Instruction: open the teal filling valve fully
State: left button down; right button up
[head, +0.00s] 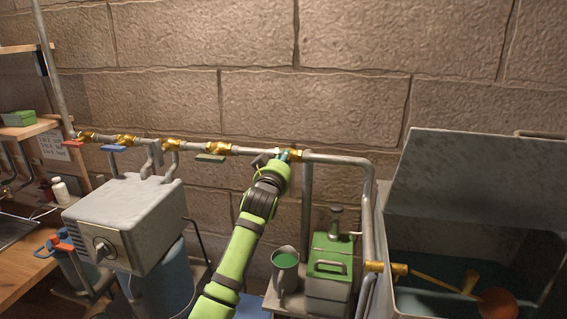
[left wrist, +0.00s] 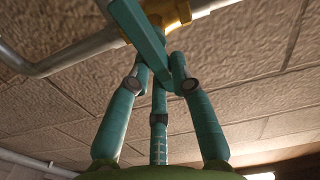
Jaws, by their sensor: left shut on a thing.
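The teal filling valve has a brass body (head: 296,155) on the grey wall pipe, right of the middle in the head view. Its flat teal lever (left wrist: 140,35) hangs from the brass body (left wrist: 170,12) in the left wrist view and points across the pipe. My left gripper (left wrist: 160,78) is shut on the lever's free end, with the fingers on either side of it. In the head view my left gripper (head: 284,157) is at the valve, and its wrist hides most of the lever. My right gripper is not in view.
Below stand a grey boxy unit (head: 125,215), a mug (head: 284,272) and a green-topped canister (head: 330,262). An open-lidded trough (head: 400,225) is at right.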

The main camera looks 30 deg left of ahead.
pick_arm(q)
jog(key=shift+s+a+f+n+p, duration=0.1)
jog(key=shift+a+f+n, duration=0.25)
jog(key=shift+n, duration=2.5)
jog(key=shift+s+a+f+n+p, duration=0.1)
jog(key=shift+a+f+n, duration=0.3)
jog(key=shift+n, duration=2.4)
jog(key=shift+s+a+f+n+p, duration=0.15)
jog(key=shift+a+n, duration=0.3)
jog(key=shift+n, duration=2.4)
jog(key=shift+f, duration=0.1)
jog(key=c, duration=1.1)
grip_release()
jog(key=v, duration=0.7)
jog(key=shift+s, duration=0.2)
